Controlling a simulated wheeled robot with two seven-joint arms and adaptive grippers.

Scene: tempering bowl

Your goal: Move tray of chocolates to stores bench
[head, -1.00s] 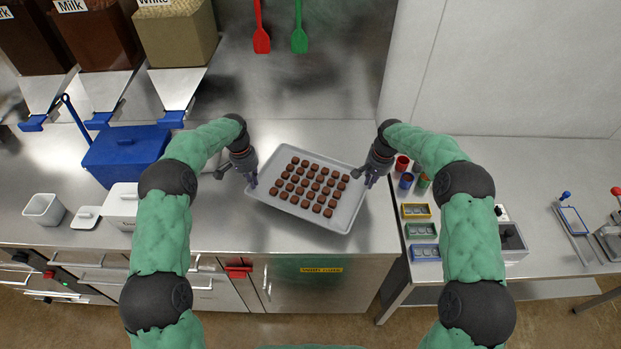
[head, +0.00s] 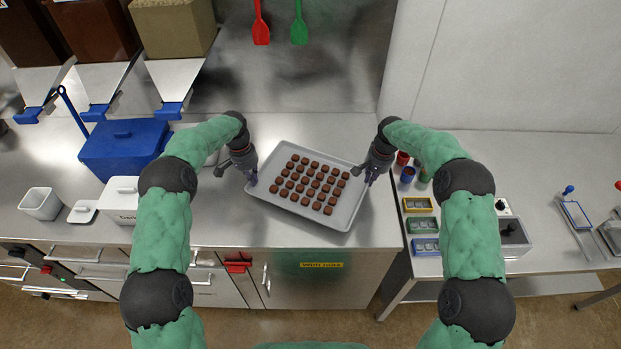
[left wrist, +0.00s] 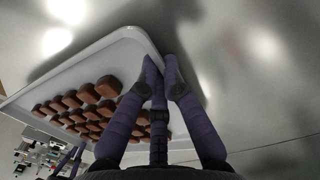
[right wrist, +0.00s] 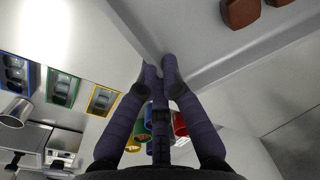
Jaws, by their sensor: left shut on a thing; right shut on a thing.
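The light grey tray (head: 340,216) carries several rows of small brown chocolates (head: 310,184). It is held between my two grippers over the steel bench and lies slightly turned in the head view. My left gripper (head: 250,178) is shut on the tray's left rim; the left wrist view shows its fingers (left wrist: 160,75) meeting at the tray wall (left wrist: 120,35). My right gripper (head: 372,177) is shut on the right rim; the right wrist view shows its fingers (right wrist: 160,72) closed at the tray edge (right wrist: 200,60). How far the tray is above the bench I cannot tell.
A blue lidded box (head: 125,148) and white containers (head: 120,198) stand on the steel bench at left. A second, separate bench (head: 540,180) at right holds cups and coloured-framed boxes (head: 422,226). A gap lies between the benches. Red and green spatulas (head: 299,32) hang behind.

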